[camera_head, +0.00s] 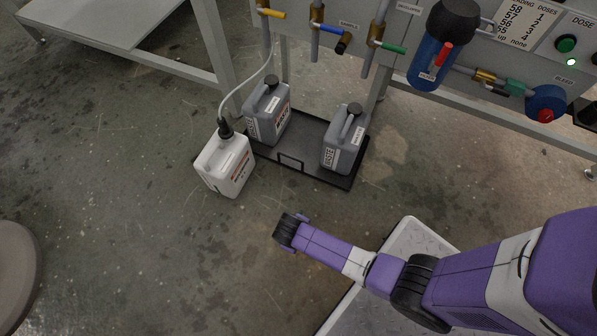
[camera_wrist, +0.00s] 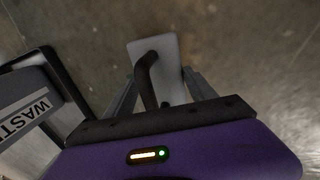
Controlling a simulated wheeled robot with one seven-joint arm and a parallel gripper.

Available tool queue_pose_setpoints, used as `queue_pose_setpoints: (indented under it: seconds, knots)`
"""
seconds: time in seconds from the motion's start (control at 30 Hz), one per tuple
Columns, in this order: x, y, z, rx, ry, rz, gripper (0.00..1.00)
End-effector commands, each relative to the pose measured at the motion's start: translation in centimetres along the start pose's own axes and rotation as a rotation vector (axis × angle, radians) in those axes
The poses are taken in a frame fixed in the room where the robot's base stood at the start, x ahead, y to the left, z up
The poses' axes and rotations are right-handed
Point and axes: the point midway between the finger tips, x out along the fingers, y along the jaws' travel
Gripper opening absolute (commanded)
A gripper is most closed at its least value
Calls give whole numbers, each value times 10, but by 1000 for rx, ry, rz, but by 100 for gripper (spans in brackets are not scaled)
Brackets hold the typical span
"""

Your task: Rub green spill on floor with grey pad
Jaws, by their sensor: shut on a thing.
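In the wrist view my gripper (camera_wrist: 160,77) is shut on the black handle (camera_wrist: 146,76) of the grey pad (camera_wrist: 170,52). The pad is a pale grey, flat, rectangular block beyond the fingertips, with bare floor around it. Whether it touches the floor I cannot tell. In the head view my wrist ends above the floor, in front of the black tray; the fingers and pad are hidden beneath it. I cannot make out a clearly green spill in either view.
A black tray (camera_head: 263,154) holds two grey jugs (camera_head: 267,110) (camera_head: 345,140). The WASTE jug (camera_wrist: 28,102) is close left in the wrist view. A white jug (camera_head: 225,163) with a hose stands left of the tray. A bench panel with valves is behind.

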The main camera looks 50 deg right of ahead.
Motion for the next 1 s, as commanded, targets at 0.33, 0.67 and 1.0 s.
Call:
queue_pose_setpoints:
  seconds: [0.33, 0.67, 1.0]
  knots:
    - [-36, 10, -4, 1, 1, 0, 20]
    - [-50, 15, -5, 1, 0, 0, 20]
    - [-52, 15, -6, 1, 1, 0, 20]
